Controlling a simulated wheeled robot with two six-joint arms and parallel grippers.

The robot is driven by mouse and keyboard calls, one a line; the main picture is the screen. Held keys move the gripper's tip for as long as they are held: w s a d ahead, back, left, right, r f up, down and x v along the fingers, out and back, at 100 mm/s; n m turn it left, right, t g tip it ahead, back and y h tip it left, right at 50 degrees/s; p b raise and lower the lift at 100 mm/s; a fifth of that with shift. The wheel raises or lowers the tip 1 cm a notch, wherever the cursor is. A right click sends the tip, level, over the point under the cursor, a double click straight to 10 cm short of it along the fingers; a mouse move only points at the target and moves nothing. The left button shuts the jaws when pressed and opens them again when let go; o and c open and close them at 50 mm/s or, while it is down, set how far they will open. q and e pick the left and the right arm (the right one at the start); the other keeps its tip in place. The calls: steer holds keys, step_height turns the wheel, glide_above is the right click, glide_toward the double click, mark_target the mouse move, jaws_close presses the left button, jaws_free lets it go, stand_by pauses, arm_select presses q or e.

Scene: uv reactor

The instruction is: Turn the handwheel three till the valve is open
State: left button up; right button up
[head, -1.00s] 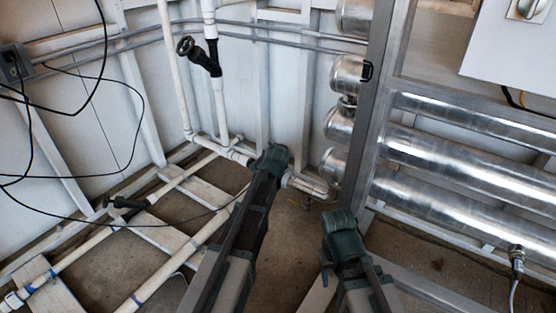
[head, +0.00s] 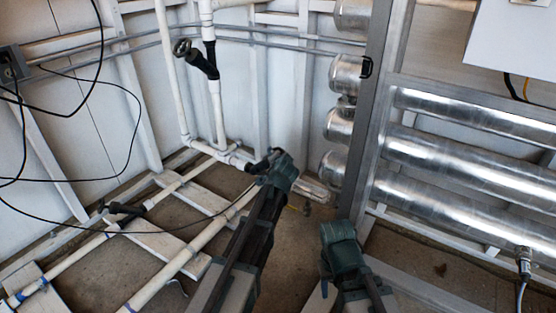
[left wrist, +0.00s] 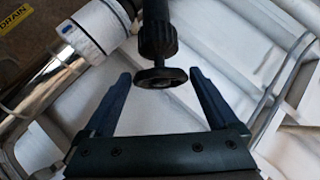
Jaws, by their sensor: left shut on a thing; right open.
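A black handwheel (left wrist: 162,77) on a dark ribbed valve stem (left wrist: 158,35) sits between the two fingers of my left gripper (left wrist: 158,82) in the left wrist view. I see no number on the wheel, and cannot tell how far open the valve is. My right gripper (head: 326,274) is open and empty, low in the middle; its fingers are only partly visible.
Another handwheel (head: 183,47) stands on the upright pipe, and a black valve (head: 122,208) sits on the floor pipe at left. Shiny cylinders (head: 450,155) in a metal frame (head: 368,120) stand at right. Black cables (head: 140,125) hang at left. Bare floor lies between the arms.

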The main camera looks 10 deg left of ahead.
arm_select(q)
steer(key=o, duration=1)
steer(key=shift+s, duration=0.1)
steer(key=p+v, duration=0.6)
steer(key=v, duration=0.7)
steer(key=shift+s+r, duration=0.25)
